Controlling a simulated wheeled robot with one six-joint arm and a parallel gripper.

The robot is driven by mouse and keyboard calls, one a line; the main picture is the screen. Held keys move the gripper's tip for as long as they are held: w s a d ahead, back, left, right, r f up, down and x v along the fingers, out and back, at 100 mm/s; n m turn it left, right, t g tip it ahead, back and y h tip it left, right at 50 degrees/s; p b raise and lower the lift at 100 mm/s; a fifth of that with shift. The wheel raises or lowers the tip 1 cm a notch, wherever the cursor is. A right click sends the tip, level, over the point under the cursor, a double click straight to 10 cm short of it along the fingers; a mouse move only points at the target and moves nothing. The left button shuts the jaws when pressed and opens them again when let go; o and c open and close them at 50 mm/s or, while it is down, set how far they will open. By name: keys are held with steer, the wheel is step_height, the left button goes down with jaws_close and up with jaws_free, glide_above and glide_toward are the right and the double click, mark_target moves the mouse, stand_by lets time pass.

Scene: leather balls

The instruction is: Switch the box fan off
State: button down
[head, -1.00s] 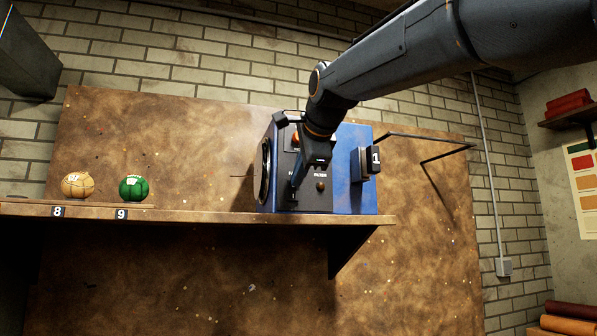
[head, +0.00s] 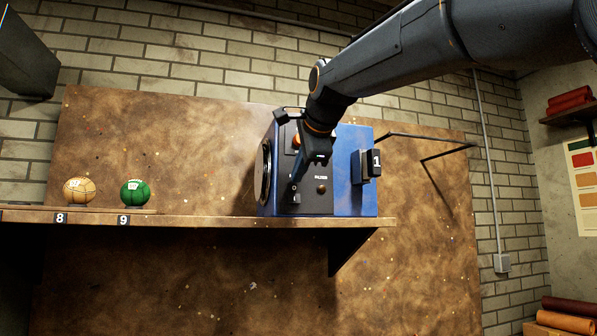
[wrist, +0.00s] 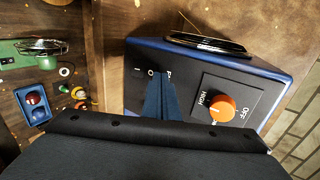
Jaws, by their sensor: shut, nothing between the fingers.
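The blue box fan (head: 355,195) stands on the wooden shelf, its round grille (head: 266,178) facing left. Its black control panel (head: 318,203) carries a small switch (head: 295,198) with light marks and a small round part. The wrist view shows the fan from close up (wrist: 140,100), with an orange knob (wrist: 222,108) between HIGH and OFF labels. My gripper (head: 296,178) is shut and empty, its tips just above the switch in the head view. In the wrist view the fingers (wrist: 160,88) point at the panel beside the I and O marks and hide part of it; contact cannot be told.
A tan ball (head: 79,191) and a green ball (head: 135,193) sit left on the shelf (head: 210,221), above tags 8 and 9. A black block marked 1 (head: 375,163) is at the fan's right side. A dark bracket (head: 430,143) sticks out farther right.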

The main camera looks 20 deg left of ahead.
steer(key=b+v, duration=0.3)
steer(key=v, duration=1)
steer(key=shift+d+r, duration=0.15)
steer(key=shift+r, duration=0.25)
